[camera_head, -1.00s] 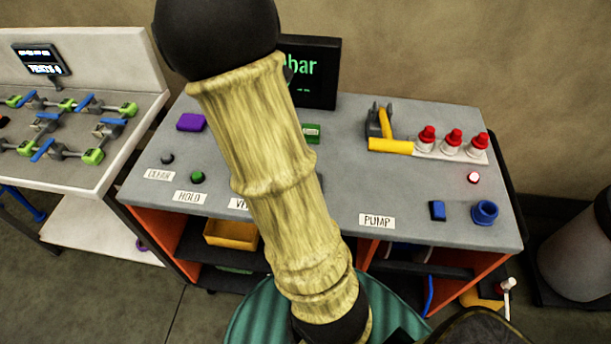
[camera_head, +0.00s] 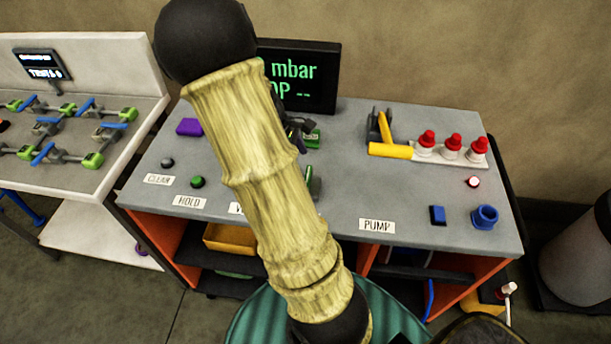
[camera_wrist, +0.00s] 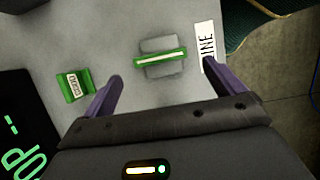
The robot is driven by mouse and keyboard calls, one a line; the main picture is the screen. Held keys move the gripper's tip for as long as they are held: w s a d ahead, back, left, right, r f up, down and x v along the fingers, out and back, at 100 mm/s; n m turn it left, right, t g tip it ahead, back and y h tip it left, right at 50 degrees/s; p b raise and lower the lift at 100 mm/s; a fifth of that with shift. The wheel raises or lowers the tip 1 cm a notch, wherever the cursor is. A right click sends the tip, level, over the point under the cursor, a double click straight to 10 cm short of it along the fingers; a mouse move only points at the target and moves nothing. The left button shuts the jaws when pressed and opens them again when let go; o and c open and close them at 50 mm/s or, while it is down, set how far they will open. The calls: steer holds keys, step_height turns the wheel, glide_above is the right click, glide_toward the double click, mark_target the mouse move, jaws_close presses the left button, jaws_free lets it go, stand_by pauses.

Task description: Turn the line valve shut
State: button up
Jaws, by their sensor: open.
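The line valve (camera_wrist: 160,60) has a narrow green bar handle with a pale stripe on a grey base, in the wrist view. A white label (camera_wrist: 207,47) reading "INE", its start hidden, lies beside it. My gripper (camera_wrist: 163,68) is open, its purple fingers wide apart and empty. The bar shows between the fingers, lengthwise from one towards the other, around fingertip height in the picture; I cannot tell the gap in depth. In the head view the green handle (camera_head: 313,183) shows just right of my arm, which hides the label; only dark bits of my gripper show there.
A labelled green block (camera_wrist: 75,86) lies near the left finger. A black display (camera_head: 325,78) showing "mbar" stands behind. A yellow-handled tool (camera_head: 388,148), red-capped bottles (camera_head: 452,147), a blue block (camera_head: 438,215) and a blue cup (camera_head: 484,216) stand on the right of the grey bench (camera_head: 345,150).

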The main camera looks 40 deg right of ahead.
steer(key=x, duration=0.6)
steer(key=shift+r, duration=0.1)
steer(key=c, duration=1)
